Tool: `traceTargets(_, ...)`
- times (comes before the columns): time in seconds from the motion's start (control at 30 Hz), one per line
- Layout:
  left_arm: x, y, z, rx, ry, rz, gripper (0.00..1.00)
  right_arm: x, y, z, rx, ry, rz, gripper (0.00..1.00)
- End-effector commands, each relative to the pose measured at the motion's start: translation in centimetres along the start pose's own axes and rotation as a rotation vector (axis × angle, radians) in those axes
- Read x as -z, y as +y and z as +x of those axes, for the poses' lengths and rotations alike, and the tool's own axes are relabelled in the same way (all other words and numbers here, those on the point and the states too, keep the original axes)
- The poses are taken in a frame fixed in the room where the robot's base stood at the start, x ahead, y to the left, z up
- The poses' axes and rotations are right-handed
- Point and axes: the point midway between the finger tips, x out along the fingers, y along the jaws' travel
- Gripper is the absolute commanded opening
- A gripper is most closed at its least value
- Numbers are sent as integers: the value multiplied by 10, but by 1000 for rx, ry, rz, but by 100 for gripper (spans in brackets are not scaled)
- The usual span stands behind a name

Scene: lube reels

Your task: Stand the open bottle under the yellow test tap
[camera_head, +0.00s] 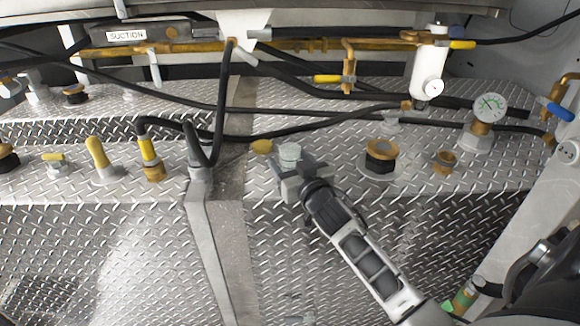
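A small pale, translucent bottle (289,153) is at the front edge of the upper tread-plate deck, left of centre. Its upper part shows; its lower part is hidden by my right gripper (293,172). The fingers are around the bottle and look closed on it. A brass tap with a yellow handle (327,78) hangs from the yellow pipe, behind and to the right of the bottle. The bottle is apart from it. A flat yellow-brown cap (261,146) is just left of the bottle. My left gripper is out of view.
Black hoses (300,130) cross the deck between the bottle and the tap. A brass-topped black fitting (381,157) and a pressure gauge (490,107) stand to the right. A white cylinder (430,65) with another yellow handle (462,44) is right of the tap.

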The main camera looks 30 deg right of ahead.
Motion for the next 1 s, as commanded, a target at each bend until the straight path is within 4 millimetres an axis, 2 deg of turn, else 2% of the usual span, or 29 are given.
traceTargets(0.03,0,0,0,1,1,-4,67,0,0,0,0,0,0,48)
traceTargets(0.13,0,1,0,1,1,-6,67,0,0,0,0,0,0,20)
traceTargets(0.23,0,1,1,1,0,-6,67,0,0,0,0,1,0,20)
traceTargets(0.27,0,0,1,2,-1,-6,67,0,0,0,0,1,0,16)
traceTargets(0.47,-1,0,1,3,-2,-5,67,2,0,0,0,1,0,16)
traceTargets(0.63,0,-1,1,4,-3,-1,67,13,0,0,1,4,-1,16)
traceTargets(0.77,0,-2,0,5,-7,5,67,34,0,0,3,7,-2,16)
traceTargets(0.87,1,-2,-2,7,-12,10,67,53,-7,-16,4,5,0,16)
traceTargets(1.0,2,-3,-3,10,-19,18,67,87,-18,-42,3,5,1,16)
